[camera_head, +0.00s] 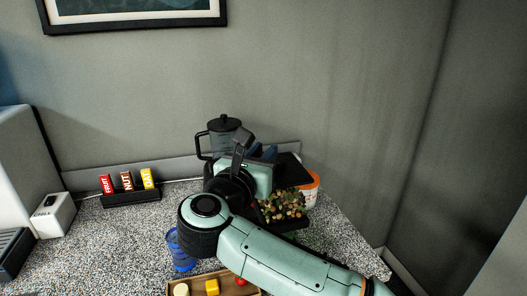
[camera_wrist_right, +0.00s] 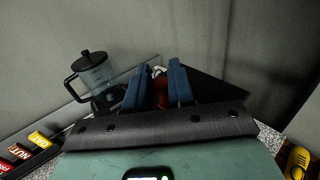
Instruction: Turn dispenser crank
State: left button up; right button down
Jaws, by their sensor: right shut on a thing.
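The dispenser (camera_head: 292,172) stands near the wall corner, its dark parts showing behind my right arm, with a mixed brown and green filling (camera_head: 281,206) at its front. My right gripper (camera_head: 266,152) reaches over it from the front. In the right wrist view its two blue fingers (camera_wrist_right: 158,80) stand upright, closed on a part that they and the wrist mostly hide. A reddish-brown piece (camera_wrist_right: 161,93) shows between the fingers; I take it for the dispenser crank. My left gripper is in neither view.
A blender jug (camera_head: 222,135) stands behind my wrist. Left are a black rack (camera_head: 131,198) with red, brown and yellow labelled blocks and a white box (camera_head: 53,214). A blue cup (camera_head: 182,255) and a wooden tray (camera_head: 226,291) are in front. A white-orange container (camera_head: 312,190) is right.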

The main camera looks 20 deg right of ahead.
jog(key=shift+s+r, duration=0.1)
jog(key=shift+r, duration=0.2)
jog(key=c, duration=1.1)
grip_release()
jog(key=shift+f, duration=0.15)
jog(key=v, duration=1.3)
jog(key=shift+b, duration=0.3)
jog(key=shift+o, duration=0.2)
jog(key=shift+s+a, duration=0.1)
jog(key=shift+s, duration=0.05)
